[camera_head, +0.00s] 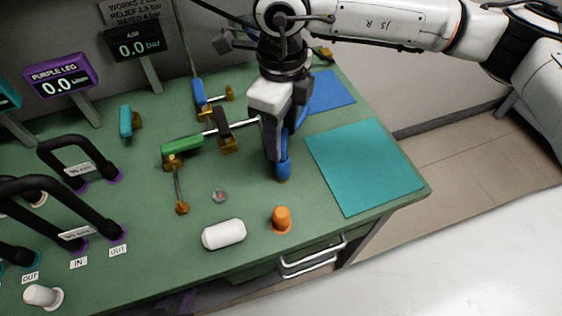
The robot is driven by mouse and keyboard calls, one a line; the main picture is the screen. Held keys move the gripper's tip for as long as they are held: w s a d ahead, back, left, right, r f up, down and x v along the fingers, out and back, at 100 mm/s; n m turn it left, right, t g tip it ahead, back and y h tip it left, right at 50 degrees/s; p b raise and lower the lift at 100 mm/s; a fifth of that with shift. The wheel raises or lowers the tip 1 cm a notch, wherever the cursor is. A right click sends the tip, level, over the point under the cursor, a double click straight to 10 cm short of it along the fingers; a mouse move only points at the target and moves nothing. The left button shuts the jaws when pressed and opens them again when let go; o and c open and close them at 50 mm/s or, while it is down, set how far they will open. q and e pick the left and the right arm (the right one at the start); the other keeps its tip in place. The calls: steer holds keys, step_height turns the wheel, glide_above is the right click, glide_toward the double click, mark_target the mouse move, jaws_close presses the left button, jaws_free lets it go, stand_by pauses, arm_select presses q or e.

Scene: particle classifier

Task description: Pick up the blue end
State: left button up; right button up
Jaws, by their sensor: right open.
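My right gripper (283,150) points down over the green bench and is open. A blue piece (283,169) with a brownish tip shows at its fingers, upright and partly hidden by them. I cannot tell whether the fingers touch it. Another blue part (199,92) with a brass fitting lies farther back, left of the gripper. My left gripper is not in view.
Green (183,146) and dark (222,128) brass-ended fittings lie left of the gripper. A white capsule (224,234) and an orange plug (282,219) stand nearer. A teal mat (365,168) and a blue mat (328,92) lie right. Black hoses (60,188) rise at left.

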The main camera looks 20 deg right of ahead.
mark_target(283, 159)
steer(key=f, duration=0.2)
steer(key=f+p, duration=0.1)
steer(key=f, duration=0.1)
steer(key=s+f, duration=0.1)
steer(key=f, duration=0.2)
steer(key=shift+a+f, duration=0.1)
steer(key=c, duration=1)
step_height(283, 159, up, 10)
steer(key=shift+r+b, duration=0.1)
steer(key=shift+b, duration=0.35)
